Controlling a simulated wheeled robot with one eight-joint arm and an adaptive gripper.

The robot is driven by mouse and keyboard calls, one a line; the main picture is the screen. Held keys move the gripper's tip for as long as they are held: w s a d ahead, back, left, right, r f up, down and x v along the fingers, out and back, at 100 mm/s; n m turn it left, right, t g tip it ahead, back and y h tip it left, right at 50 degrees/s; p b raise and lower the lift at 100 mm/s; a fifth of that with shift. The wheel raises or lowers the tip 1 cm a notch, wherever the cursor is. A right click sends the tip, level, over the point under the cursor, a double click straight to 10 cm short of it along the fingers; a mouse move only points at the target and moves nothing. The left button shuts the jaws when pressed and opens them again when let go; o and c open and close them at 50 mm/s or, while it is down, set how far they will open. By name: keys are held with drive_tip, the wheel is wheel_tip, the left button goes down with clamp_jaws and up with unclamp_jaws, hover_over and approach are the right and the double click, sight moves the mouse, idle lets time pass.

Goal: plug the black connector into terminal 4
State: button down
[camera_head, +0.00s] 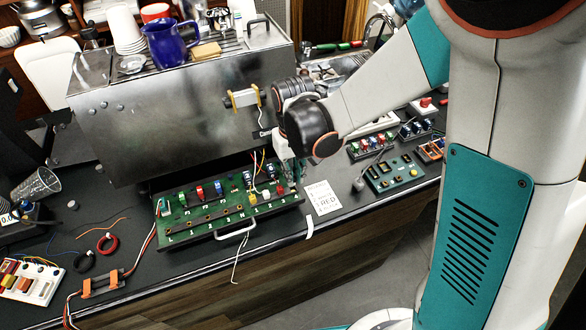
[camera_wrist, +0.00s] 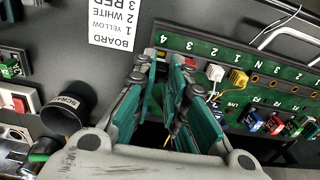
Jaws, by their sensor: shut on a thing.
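The green terminal board (camera_head: 180,243) lies in the open drawer below the steel brewer; its upside-down labels show in the wrist view (camera_wrist: 205,50). A yellow connector (camera_wrist: 238,78), a white connector (camera_wrist: 215,73) and a red connector (camera_wrist: 188,103) sit at terminals 1, 2 and 3. My gripper (camera_wrist: 164,62) is shut on the dark connector (camera_wrist: 163,70), mostly hidden between the fingers. The fingertips are at the board's end by the number 4, beside the red connector. Whether the black connector is seated in terminal 4 cannot be told.
The brewer (camera_head: 180,110) stands close behind my gripper. A printed card (camera_head: 322,197) lies right of the board. A dark round cup-like part (camera_wrist: 65,112) is beside the fingers. Loose wires and a red ring (camera_head: 108,242) lie at the left. A drawer handle (camera_head: 236,237) juts forward.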

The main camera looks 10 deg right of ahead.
drive_tip(key=shift+f+b, duration=0.35)
drive_tip(key=shift+f, duration=0.5)
drive_tip(key=shift+f+b, duration=0.75)
drive_tip(key=shift+b, duration=0.55)
idle(1.8)
drive_tip(key=c, duration=1.5)
unclamp_jaws()
drive_tip(key=shift+c, duration=0.2)
drive_tip(key=shift+r, duration=3.75)
drive_tip(key=shift+d, duration=0.1)
